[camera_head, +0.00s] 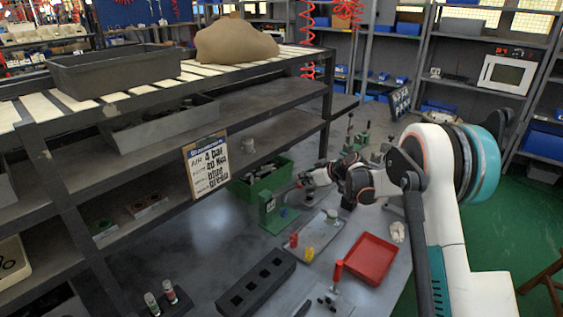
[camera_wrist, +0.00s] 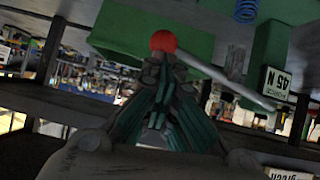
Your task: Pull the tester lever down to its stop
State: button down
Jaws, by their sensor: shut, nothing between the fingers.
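The green tester (camera_head: 268,212) stands on the bench, left of my gripper (camera_head: 304,181). In the wrist view, which looks inverted, its green body (camera_wrist: 268,50) with a white label is at the upper right. A pale lever rod (camera_wrist: 228,80) runs from that side to a red ball knob (camera_wrist: 163,41). My gripper (camera_wrist: 163,62) is shut and empty, its fingertips right at the knob in the picture. I cannot tell whether they touch it or are just short of it. In the head view the knob is too small and crowded to make out clearly.
A green bin (camera_head: 262,180) stands behind the tester. A dark block with square holes (camera_head: 256,287), a red tray (camera_head: 368,259) and a plate with red and yellow parts (camera_head: 318,238) lie nearer. A rack with a sign (camera_head: 206,165) rises at left. Bare bench lies left of the tester.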

jog(key=shift+f, duration=0.4)
jog(key=shift+g, duration=0.3)
